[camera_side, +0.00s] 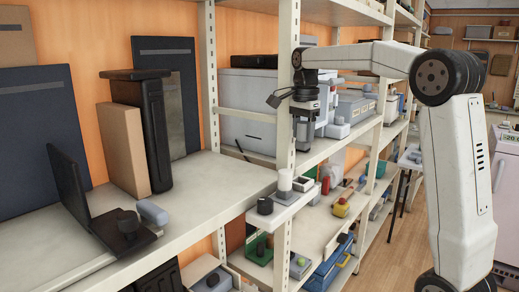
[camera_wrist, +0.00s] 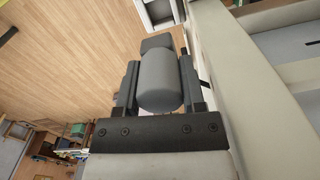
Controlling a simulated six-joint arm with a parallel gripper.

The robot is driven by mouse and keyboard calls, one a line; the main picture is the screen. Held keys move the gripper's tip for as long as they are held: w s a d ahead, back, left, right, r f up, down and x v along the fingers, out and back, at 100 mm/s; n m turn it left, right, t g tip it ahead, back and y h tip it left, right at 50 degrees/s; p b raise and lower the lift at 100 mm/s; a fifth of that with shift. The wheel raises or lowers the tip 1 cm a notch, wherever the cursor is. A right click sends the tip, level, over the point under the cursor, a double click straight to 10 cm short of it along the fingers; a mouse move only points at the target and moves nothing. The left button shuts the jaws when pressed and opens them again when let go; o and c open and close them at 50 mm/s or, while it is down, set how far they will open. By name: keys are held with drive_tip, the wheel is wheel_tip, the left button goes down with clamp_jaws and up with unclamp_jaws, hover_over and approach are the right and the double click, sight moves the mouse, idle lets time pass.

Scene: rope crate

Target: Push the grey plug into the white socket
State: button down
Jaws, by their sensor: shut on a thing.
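My gripper (camera_side: 303,146) hangs in front of the shelving in the side view, pointing down. In the wrist view its two dark fingers (camera_wrist: 158,66) are shut on the grey plug (camera_wrist: 158,85), a rounded grey body with a squarer end beyond the fingertips. In the side view the plug is mostly hidden between the fingers. A white box with a dark opening, which looks like the white socket (camera_side: 302,184), sits on a small ledge below my gripper. A white box edge (camera_wrist: 160,14) at the top of the wrist view may be the same socket. The plug is apart from it.
A white cylinder (camera_side: 285,181) and a black round piece (camera_side: 265,206) stand on the ledge left of the socket. Boxes fill the shelf behind.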

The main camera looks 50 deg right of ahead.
sight(302, 149)
drive_tip(key=shift+f, duration=0.1)
drive_tip(key=shift+f, duration=2.4)
drive_tip(key=shift+f, duration=0.25)
drive_tip(key=shift+f, duration=1.1)
drive_tip(key=shift+f, duration=1.7)
idle(1.6)
drive_tip(key=shift+c, duration=0.5)
unclamp_jaws()
drive_tip(key=shift+r, duration=0.1)
